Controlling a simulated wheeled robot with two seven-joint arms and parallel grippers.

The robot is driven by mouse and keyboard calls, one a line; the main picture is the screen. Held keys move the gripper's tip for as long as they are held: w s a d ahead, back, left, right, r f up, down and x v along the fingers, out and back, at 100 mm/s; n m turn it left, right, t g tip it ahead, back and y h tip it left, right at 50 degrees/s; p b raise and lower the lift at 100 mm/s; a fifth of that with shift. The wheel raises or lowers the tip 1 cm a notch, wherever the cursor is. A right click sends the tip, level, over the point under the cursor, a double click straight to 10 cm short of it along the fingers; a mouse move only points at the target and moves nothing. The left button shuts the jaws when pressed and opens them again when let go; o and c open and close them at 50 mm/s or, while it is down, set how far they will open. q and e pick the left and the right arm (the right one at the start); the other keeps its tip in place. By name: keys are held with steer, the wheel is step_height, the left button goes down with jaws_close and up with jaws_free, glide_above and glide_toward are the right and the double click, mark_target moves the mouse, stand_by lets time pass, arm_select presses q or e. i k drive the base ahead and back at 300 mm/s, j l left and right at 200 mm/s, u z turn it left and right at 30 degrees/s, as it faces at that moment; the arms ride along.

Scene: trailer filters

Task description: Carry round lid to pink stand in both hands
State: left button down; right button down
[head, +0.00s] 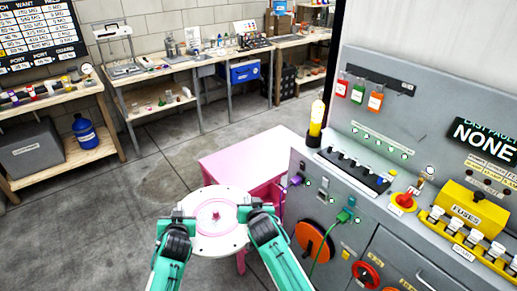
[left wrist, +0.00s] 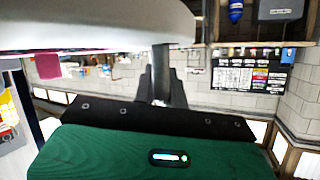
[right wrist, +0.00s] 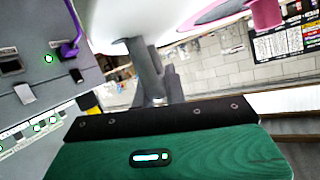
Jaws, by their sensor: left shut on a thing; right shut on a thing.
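The round lid (head: 213,238) is a white disc with a pink ring and a small pink knob in its middle. Both my grippers hold it level between them in front of me. My left gripper (head: 183,222) is shut on its left edge, and my right gripper (head: 246,213) is shut on its right edge. The lid's pale edge fills the top of the left wrist view (left wrist: 90,25) and shows in the right wrist view (right wrist: 130,20). The pink stand (head: 245,160), a low table with a pale pink top, stands just beyond the lid. The lid hides part of its near side.
A grey control cabinet (head: 375,195) with switches, fuses and a green cable stands close on the right, beside the stand. Workbenches (head: 160,75) line the back wall. A shelf (head: 65,155) with a blue jug stands at the left. The grey floor (head: 110,235) at left is clear.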

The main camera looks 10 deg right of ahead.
mark_target(253, 159)
steer(key=i, duration=0.9)
steer(key=i+j+z, duration=0.2)
steer(key=i, duration=0.5)
steer(key=l+z, duration=0.1)
steer(key=z, duration=0.3)
